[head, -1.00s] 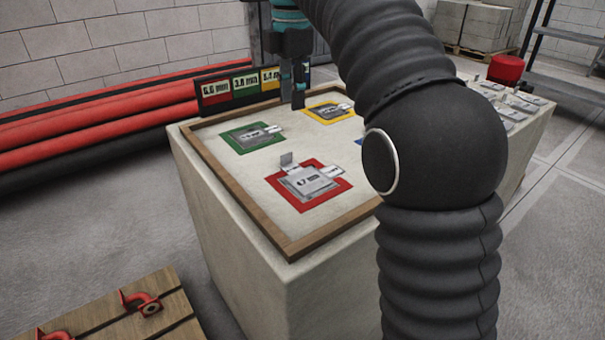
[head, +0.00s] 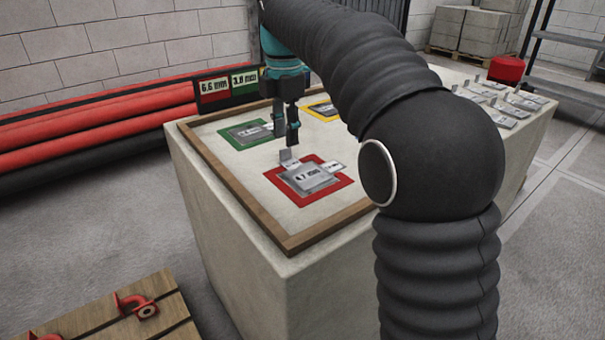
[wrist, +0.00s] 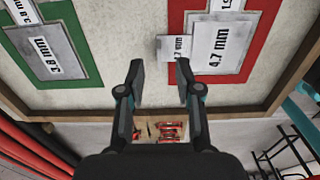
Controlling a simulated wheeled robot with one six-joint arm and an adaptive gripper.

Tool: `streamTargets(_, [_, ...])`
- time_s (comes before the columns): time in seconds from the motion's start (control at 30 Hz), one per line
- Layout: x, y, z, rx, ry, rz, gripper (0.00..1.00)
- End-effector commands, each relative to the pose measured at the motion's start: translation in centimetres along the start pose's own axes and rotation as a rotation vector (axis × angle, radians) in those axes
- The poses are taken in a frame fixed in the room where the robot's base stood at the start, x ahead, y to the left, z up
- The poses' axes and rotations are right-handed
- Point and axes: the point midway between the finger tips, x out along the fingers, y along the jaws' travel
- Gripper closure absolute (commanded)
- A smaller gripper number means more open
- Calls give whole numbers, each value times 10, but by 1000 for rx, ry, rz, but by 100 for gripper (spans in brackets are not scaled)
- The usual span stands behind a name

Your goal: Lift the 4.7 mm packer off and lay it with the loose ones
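The 4.7 mm packer (head: 305,178) is a grey plate lying on the red square. Its tab (head: 288,157) stands up at the far left edge, and a smaller labelled piece (head: 333,167) shows at its right. The wrist view shows the 4.7 mm plate (wrist: 215,48) at upper right and its tab (wrist: 174,47) just ahead of my right finger. My gripper (head: 286,138) is open and empty, above the board just beyond the tab; the fingers (wrist: 160,75) stand apart. The loose packers (head: 500,100) lie on the block's far right part.
A wooden rim (head: 235,205) edges the board. A green square (head: 228,141) with a 3.8 mm plate and a yellow square (head: 318,112) lie nearby. The label sign (head: 228,88) stands at the back edge. My arm hides the board's right side.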

Motion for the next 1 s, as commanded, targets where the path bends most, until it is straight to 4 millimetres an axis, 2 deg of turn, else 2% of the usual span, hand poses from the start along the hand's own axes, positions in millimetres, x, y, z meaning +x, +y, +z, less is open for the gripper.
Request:
streamTargets(0.1, [21, 0, -3, 0, 1, -2, 66])
streamTargets(0.23, [35, 0, -3, 0, 0, -1, 66])
streamTargets(0.57, [41, 1, -2, 0, 0, 0, 66])
streamTargets(0.7, [41, 1, -2, 0, 0, 0, 98])
streamTargets(1.0, [40, 0, -2, 0, 0, 0, 100])
